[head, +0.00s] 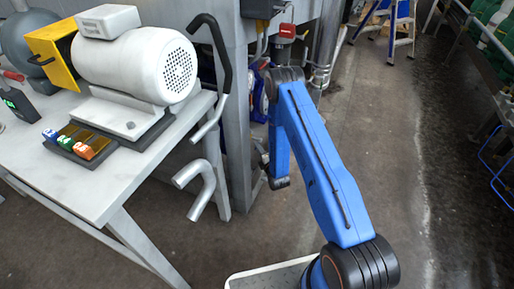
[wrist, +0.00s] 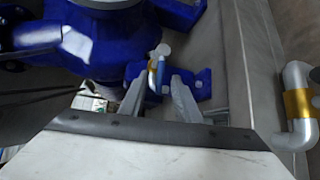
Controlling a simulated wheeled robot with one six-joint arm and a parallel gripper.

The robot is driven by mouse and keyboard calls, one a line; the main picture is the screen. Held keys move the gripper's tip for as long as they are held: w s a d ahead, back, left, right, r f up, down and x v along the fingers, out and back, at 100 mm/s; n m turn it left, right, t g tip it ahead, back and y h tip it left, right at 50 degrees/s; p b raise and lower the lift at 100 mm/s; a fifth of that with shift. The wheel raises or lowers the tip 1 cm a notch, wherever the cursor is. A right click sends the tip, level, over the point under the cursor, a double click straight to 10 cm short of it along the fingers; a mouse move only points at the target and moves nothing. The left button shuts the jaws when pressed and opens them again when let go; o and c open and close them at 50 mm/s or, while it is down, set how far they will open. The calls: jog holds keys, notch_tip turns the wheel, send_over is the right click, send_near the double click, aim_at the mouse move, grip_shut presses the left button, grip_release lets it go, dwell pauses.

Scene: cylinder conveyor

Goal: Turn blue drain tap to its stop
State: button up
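The blue drain tap (wrist: 152,75) shows small in the wrist view, below a large blue housing. A round grey end (wrist: 163,49) and a brass-coloured part show beside its blue lever. My gripper (wrist: 160,84) is open, its two grey fingers apart. The tap appears between the fingertips, closer to the left one; I cannot tell whether they touch. In the head view my blue arm reaches down beside the grey frame, and the tap cannot be made out there.
A grey pipe with a brass-coloured band (wrist: 298,104) stands at the right in the wrist view. In the head view, a metal bench (head: 75,185) carries a white motor (head: 135,62) at left. Open floor (head: 390,150) lies to the right.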

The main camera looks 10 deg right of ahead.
jog(key=shift+w+a+f, duration=0.1)
jog(key=shift+w, duration=0.7)
jog(key=shift+w+a+f, duration=0.1)
jog(key=shift+w, duration=0.7)
grip_shut()
